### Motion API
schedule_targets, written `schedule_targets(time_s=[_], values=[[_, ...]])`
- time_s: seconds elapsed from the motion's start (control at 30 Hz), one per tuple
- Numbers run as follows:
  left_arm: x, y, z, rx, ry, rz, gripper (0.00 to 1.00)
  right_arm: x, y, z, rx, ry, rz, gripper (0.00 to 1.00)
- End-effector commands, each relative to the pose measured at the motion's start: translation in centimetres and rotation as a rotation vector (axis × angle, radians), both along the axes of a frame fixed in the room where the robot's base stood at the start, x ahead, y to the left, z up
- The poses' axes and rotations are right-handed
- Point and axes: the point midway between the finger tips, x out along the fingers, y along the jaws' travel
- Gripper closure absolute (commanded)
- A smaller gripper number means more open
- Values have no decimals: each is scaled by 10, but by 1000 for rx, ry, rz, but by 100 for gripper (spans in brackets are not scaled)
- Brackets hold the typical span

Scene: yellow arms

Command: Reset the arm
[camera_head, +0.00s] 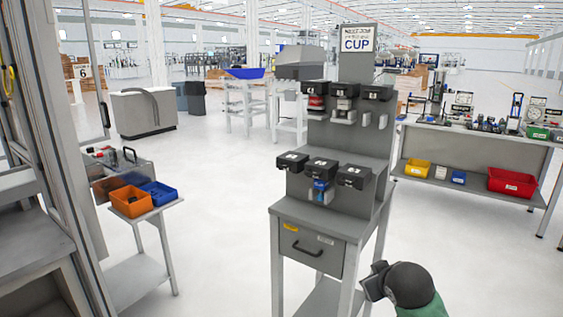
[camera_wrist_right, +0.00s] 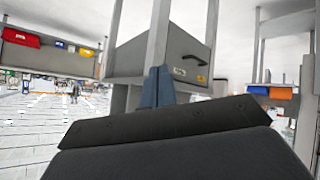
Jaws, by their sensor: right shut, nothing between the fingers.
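My right arm comes in at the bottom right of the head view, with a green link and a dark rounded wrist. My right gripper (camera_head: 373,282) is dark and sits just right of the cup stand's front leg, below drawer height. In the right wrist view, which looks upside down, its blue-grey fingers (camera_wrist_right: 157,88) are together with nothing between them. My left arm and gripper are not in view.
A grey cup stand (camera_head: 340,221) with a drawer (camera_head: 311,254) and two rows of black dispensers is close to the right gripper. A side table (camera_head: 128,226) with orange and blue bins stands left. A workbench (camera_head: 480,149) stands right.

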Motion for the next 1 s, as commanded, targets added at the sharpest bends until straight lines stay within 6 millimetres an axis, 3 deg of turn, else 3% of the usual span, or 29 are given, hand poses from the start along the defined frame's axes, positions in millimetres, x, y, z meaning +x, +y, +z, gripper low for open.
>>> schedule_targets(time_s=[0.1, 0.5, 1.0], values=[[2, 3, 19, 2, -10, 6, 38, -29, 12, -29, 18, 52, -18, 100], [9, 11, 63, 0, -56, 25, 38, -132, 49, -114, 104, 244, -50, 100], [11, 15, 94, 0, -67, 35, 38, -286, 92, -204, 226, 564, -86, 100]])
